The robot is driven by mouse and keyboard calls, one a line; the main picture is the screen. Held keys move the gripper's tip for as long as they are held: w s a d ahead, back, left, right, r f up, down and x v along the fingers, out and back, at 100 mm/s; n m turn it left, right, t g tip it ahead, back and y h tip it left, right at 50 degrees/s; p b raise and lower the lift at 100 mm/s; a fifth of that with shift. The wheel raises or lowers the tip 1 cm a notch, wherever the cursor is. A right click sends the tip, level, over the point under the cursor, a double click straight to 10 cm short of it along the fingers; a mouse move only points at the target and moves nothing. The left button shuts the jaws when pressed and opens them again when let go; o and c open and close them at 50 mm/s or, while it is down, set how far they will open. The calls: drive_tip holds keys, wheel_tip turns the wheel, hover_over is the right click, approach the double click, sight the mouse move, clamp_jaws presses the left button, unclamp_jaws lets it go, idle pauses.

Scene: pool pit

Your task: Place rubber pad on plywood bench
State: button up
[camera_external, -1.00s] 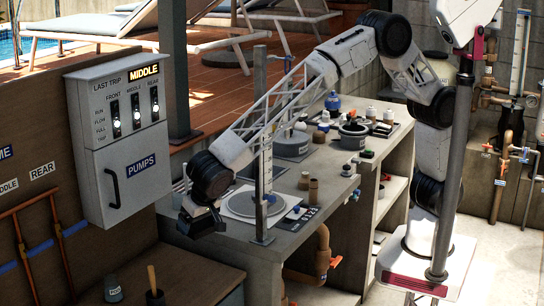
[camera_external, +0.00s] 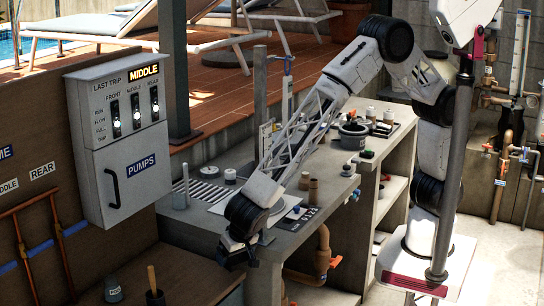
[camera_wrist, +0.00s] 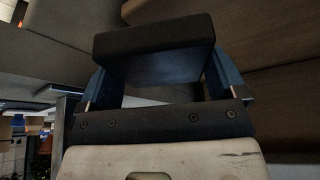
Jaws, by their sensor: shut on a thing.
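My gripper (camera_external: 236,254) hangs at the front left corner of the grey counter, beside the right end of the low brown plywood bench (camera_external: 190,268). In the wrist view my gripper (camera_wrist: 158,76) has its two blue fingers on either side of a dark block, the rubber pad (camera_wrist: 153,38), and is shut on it. The pad is held up in the air. In the external view the pad is dark against the gripper and hard to tell apart from it. Brown surfaces show behind the pad in the wrist view, but I cannot tell which one is the bench.
A dark cup (camera_external: 113,289) and a pot with a wooden handle (camera_external: 153,284) stand on the bench's front left part. The grey counter (camera_external: 285,248) rises beside the bench. The grey pump box (camera_external: 120,145) hangs above its left side. The bench's right part looks clear.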

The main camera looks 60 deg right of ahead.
drive_tip(key=shift+w+a, duration=0.1)
drive_tip(key=shift+a, duration=0.05)
hover_over(182, 286)
drive_tip(key=s, duration=0.1)
drive_tip(key=shift+s+a+f, duration=0.15)
drive_tip(key=shift+a+f, duration=0.1)
drive_tip(key=shift+f, duration=0.45)
idle(0.4)
drive_tip(key=shift+f, duration=1.75)
drive_tip(key=shift+f, duration=0.1)
drive_tip(key=o, duration=0.6)
drive_tip(key=shift+o, duration=1)
